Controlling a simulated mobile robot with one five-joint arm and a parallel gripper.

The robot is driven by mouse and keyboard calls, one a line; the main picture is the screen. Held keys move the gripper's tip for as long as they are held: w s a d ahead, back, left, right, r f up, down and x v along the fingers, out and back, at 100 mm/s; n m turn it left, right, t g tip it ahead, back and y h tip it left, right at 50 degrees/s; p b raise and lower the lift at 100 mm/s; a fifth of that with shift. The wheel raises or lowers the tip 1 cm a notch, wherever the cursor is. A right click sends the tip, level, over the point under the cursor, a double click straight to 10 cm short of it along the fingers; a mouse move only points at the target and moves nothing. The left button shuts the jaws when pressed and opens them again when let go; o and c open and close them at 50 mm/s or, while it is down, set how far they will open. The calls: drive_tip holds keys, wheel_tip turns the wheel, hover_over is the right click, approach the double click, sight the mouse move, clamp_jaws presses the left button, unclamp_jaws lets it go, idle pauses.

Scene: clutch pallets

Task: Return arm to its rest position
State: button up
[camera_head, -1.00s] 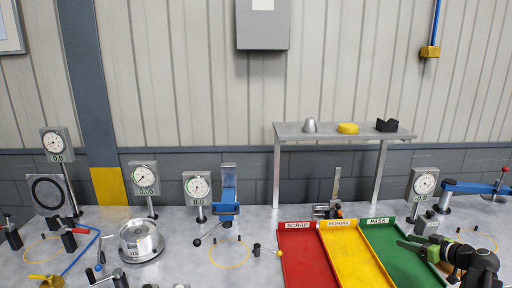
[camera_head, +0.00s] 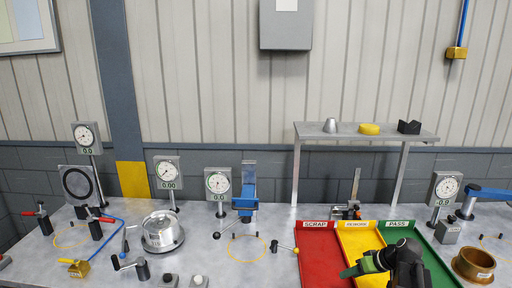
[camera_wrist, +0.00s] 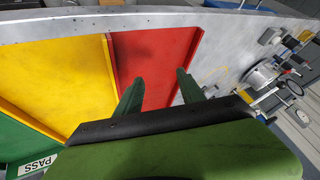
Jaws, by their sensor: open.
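My gripper (camera_head: 352,270) is green, with a black wrist behind it, low at the right in the head view. It hangs in front of the yellow REWORK tray (camera_head: 358,238) and the green PASS tray (camera_head: 425,250), pointing left. In the wrist view its two fingers (camera_wrist: 160,82) are spread apart with nothing between them. They appear over the red SCRAP tray (camera_wrist: 150,52). The height above the trays cannot be told.
A grey shelf (camera_head: 365,134) stands behind the trays. A brass ring (camera_head: 474,264) lies to their right. Dial gauges (camera_head: 218,184), a silver round part (camera_head: 162,232) and red-handled clamps (camera_head: 42,222) stand to the left. Bare bench (camera_head: 205,255) shows between.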

drive_tip(key=s+a+f+m+g+h, duration=0.1)
drive_tip(key=s+a+f+g+h, duration=0.15)
drive_tip(key=s+a, duration=0.45)
drive_tip(key=s+a+f+m+g+h, duration=0.1)
drive_tip(key=s+a+f+g+h, duration=0.15)
drive_tip(key=a, duration=0.75)
wheel_tip(320, 180, down, 10)
drive_tip(key=b, duration=1)
drive_tip(key=shift+s+a+m, duration=0.2)
drive_tip(key=shift+a+m, duration=0.05)
drive_tip(key=shift+m, duration=0.15)
drive_tip(key=shift+r, duration=0.1)
